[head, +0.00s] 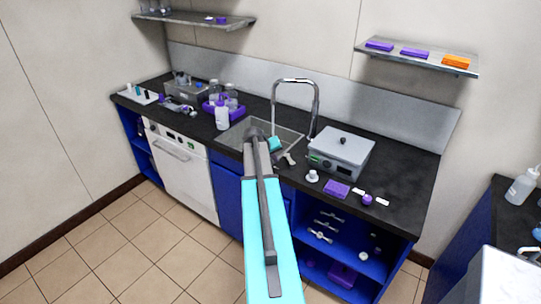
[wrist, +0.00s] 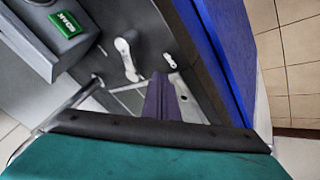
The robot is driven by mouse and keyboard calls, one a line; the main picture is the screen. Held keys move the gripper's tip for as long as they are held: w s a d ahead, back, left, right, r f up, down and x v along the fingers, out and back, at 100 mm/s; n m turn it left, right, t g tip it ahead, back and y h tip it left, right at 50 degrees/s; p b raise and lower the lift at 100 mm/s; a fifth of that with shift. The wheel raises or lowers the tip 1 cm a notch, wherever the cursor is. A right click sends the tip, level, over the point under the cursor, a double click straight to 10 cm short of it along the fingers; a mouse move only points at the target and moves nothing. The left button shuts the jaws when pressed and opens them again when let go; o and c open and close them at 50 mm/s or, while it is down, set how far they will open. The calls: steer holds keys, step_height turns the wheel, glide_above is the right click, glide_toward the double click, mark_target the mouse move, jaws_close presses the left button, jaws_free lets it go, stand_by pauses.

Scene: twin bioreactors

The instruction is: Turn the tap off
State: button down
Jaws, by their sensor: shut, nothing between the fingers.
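The tap (head: 316,100) is a tall silver arched pipe at the back of the sink (head: 232,136), standing on the dark worktop. A pale grey lever (head: 288,158) shows on the worktop near the sink's right front; it looks like the tap's handle. In the wrist view the lever (wrist: 126,55) lies just ahead and left of my gripper (wrist: 162,92), with a visible gap between them. My gripper is shut and empty. In the head view my arm hides part of the sink and most of my gripper. I cannot see whether water runs.
A grey lidded device (head: 341,150) stands right of the tap; its green switch (wrist: 68,24) shows in the wrist view. A purple block (head: 337,189) and small items lie at the right front.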

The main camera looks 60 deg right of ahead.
mark_target(290, 162)
steer(key=shift+s+d+p, duration=0.3)
steer(key=shift+s+d, duration=0.2)
steer(key=shift+d, duration=0.2)
steer(key=shift+s+d+p, duration=0.3)
steer(key=shift+s+d, duration=0.2)
steer(key=shift+d, duration=0.15)
